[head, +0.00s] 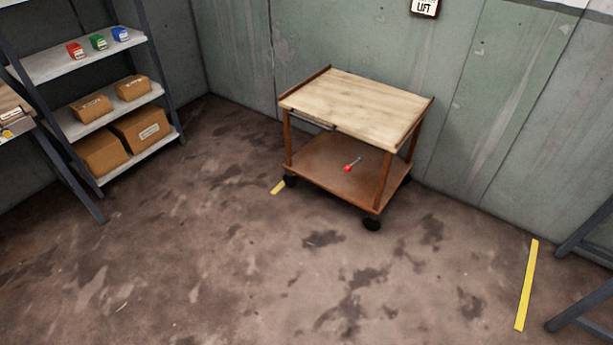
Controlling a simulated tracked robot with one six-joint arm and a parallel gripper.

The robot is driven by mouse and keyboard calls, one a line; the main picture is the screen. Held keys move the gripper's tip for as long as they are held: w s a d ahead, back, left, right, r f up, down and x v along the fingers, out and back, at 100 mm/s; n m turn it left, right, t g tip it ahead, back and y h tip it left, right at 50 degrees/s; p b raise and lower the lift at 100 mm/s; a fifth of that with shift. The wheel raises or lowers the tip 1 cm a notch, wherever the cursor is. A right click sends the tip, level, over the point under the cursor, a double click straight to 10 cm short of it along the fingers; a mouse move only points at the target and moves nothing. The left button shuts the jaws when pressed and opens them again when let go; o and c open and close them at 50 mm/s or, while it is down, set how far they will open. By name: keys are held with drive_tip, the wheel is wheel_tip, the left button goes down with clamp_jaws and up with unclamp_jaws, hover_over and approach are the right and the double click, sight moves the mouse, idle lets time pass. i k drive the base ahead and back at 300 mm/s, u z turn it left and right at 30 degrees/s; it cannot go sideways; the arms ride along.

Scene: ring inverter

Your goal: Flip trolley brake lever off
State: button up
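The trolley (313,108) stands by the back wall, a little right of the middle of the head view. It has a pale wooden top, a brown lower shelf (325,179) and dark wheels. The brake lever (348,167) shows as a thin metal rod with a red knob, in front of or over the lower shelf. The rod slants up to the right from the knob. Its base is too small to make out. My gripper is not in view.
Open stained floor (230,250) lies in front of the trolley. A shelf rack (72,60) with boxes and small colored bins stands at the left. Yellow floor marks (526,285) lie at right and beside the trolley. Grey metal legs (585,310) stand at the right edge.

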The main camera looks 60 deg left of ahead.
sight(347, 167)
drive_tip(key=u, duration=0.9)
drive_tip(key=i, duration=1.05)
drive_tip(key=z, duration=0.05)
